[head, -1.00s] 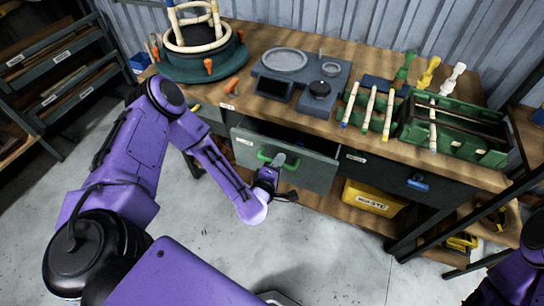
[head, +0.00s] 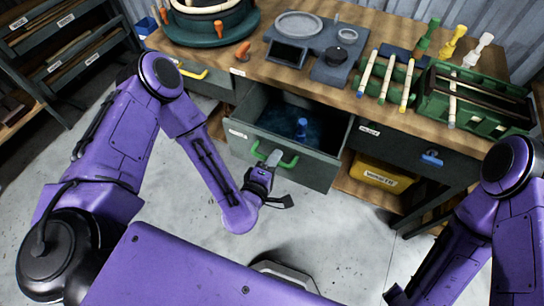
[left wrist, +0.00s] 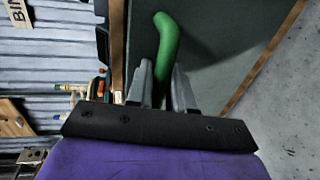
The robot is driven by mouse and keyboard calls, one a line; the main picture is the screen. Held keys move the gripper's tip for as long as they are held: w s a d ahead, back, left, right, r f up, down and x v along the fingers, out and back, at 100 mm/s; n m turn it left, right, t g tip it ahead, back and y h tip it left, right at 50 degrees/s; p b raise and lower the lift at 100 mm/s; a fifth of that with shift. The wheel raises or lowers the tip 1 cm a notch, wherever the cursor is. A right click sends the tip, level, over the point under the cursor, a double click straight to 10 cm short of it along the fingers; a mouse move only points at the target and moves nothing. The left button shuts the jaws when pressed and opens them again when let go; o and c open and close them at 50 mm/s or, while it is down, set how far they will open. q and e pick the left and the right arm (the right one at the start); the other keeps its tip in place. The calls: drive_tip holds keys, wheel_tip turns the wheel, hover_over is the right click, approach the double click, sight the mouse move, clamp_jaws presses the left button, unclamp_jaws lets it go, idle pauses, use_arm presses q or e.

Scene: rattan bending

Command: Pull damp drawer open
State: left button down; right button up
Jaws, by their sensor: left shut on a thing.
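The drawer (head: 312,168) under the left part of the workbench stands pulled out, its inside showing. Its front is grey-green with a green bar handle (head: 289,163). My left gripper (head: 273,159) is shut on the green handle. In the left wrist view the green handle (left wrist: 166,40) passes between the two grey fingers of the left gripper (left wrist: 162,82). My right arm comes in at the right; its gripper (head: 396,296) is partly visible low in the head view, and its fingers are unclear.
The workbench top (head: 245,70) holds a grey tool tray (head: 325,42), a round bending form (head: 210,27) and a green rack (head: 480,100). A closed drawer with a blue handle (head: 432,158) is to the right. A yellow bin (head: 380,176) sits below. The floor in front is clear.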

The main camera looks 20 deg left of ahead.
use_arm(q)
drive_tip(key=c, duration=1.2)
unclamp_jaws()
drive_tip(key=shift+o, duration=0.2)
drive_tip(key=shift+s, duration=0.1)
drive_tip(key=d+b+v, duration=0.1)
drive_tip(key=v, duration=0.9)
drive_tip(key=shift+s+a, duration=0.2)
drive_tip(key=shift+a, duration=0.2)
